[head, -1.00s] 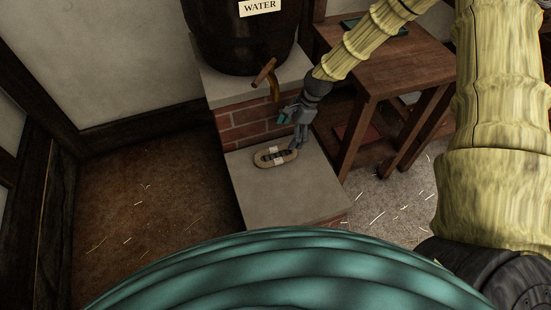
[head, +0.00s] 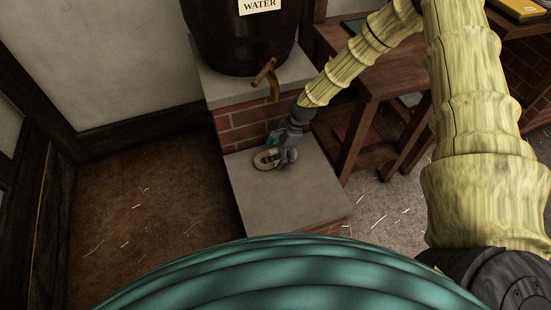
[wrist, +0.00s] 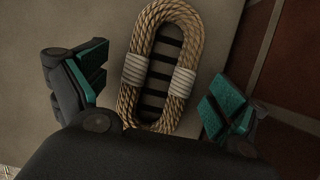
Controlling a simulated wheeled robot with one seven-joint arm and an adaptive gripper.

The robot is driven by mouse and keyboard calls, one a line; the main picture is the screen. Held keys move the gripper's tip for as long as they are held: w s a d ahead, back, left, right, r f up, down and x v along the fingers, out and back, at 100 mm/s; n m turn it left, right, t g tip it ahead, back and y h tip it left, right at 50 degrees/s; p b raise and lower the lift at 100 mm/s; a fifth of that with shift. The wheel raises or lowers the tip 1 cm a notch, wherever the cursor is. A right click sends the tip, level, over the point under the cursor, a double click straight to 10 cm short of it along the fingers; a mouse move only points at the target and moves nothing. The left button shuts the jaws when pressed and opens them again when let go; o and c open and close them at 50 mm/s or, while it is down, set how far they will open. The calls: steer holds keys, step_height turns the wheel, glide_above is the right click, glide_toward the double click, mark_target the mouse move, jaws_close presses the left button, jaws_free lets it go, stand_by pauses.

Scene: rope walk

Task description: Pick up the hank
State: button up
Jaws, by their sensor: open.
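The hank (wrist: 140,42) is an oval coil of tan rope with two pale wrappings, one on each long side. In the head view the hank (head: 262,161) lies flat on the grey slab of the low brick step (head: 290,205), partly hidden by my gripper. My gripper (head: 284,160) is over its right part. In the wrist view my gripper (wrist: 158,95) is open, with one green-padded finger on each side of the hank and a gap to each. I cannot tell how high the fingertips are above the slab.
A dark barrel (head: 240,40) marked WATER, with a tap (head: 265,75), stands on the higher brick ledge behind the step. A wooden table (head: 350,85) stands close on the right. The slab's front part is bare.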

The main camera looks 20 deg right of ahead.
mark_target(278, 150)
steer(key=c, duration=1.2)
steer(key=shift+c, duration=0.2)
steer(key=shift+r, duration=0.55)
step_height(278, 150, up, 2)
steer(key=shift+w+r+p, duration=0.1)
steer(key=shift+p, duration=0.4)
steer(key=shift+s+r, duration=0.2)
steer(key=shift+s, duration=0.55)
steer(key=s, duration=0.5)
steer(key=s+p, duration=0.1)
steer(key=s, duration=0.3)
steer(key=s+r+p, duration=0.1)
steer(key=s, duration=0.4)
steer(key=shift+s+d+r, duration=0.1)
steer(key=shift+s+d, duration=0.05)
steer(key=shift+s, duration=0.2)
